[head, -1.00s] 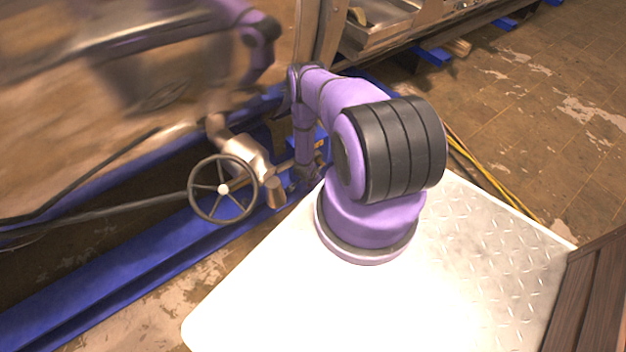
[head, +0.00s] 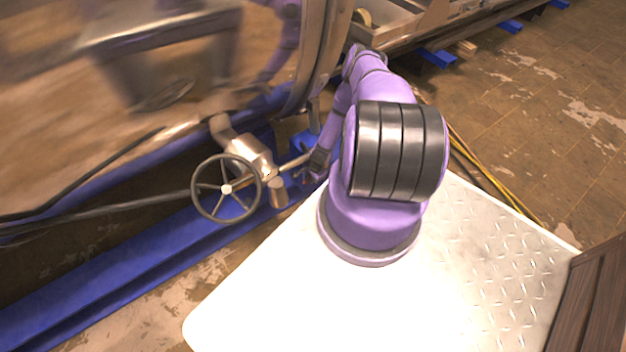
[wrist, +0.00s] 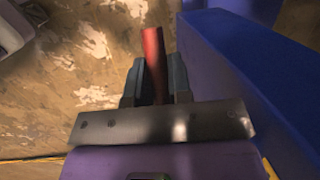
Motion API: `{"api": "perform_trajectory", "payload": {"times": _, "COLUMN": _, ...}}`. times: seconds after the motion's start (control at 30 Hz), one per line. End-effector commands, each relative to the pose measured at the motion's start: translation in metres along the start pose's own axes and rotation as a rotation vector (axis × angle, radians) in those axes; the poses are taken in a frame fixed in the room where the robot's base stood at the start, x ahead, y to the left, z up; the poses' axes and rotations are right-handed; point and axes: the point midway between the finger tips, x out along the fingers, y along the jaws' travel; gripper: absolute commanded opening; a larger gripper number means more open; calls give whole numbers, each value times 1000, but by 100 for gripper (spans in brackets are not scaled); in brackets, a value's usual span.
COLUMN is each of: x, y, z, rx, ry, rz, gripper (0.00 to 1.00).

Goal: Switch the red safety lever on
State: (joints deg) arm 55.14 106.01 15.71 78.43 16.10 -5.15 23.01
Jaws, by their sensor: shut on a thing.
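The red safety lever (wrist: 152,45) shows in the wrist view as a red bar between the two grey fingers of my gripper (wrist: 156,72). The fingers are shut on it, one on each side. Its upper end stands out past the fingertips. Its lower part is hidden by the fingers and the gripper's metal plate. In the head view the end of my arm is low beside the blue frame, right of the handwheel. The lever cannot be made out there, and the fingers are too small and dark to read.
A grey handwheel (head: 226,188) on a metal valve pipe (head: 243,150) stands left of my arm. A blue beam (head: 130,262) runs below the shiny chamber (head: 60,90). In the wrist view a blue frame part (wrist: 250,60) is close on the right. Yellow cables (head: 490,180) lie behind my base.

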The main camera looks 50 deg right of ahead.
Motion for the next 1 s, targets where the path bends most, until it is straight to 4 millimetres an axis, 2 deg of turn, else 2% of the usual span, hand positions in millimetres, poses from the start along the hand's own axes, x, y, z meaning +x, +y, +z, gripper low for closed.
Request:
{"api": "perform_trajectory", "payload": {"times": 0.2, "x": -14, "y": -3, "z": 6, "rx": 33, "ry": -172, "rz": -19, "gripper": 0}}
{"api": "perform_trajectory", "payload": {"times": 0.5, "x": -26, "y": -6, "z": 10, "rx": 57, "ry": -324, "rz": -33, "gripper": 0}}
{"api": "perform_trajectory", "payload": {"times": 1.0, "x": -31, "y": -7, "z": 11, "rx": 65, "ry": -381, "rz": -38, "gripper": 0}}
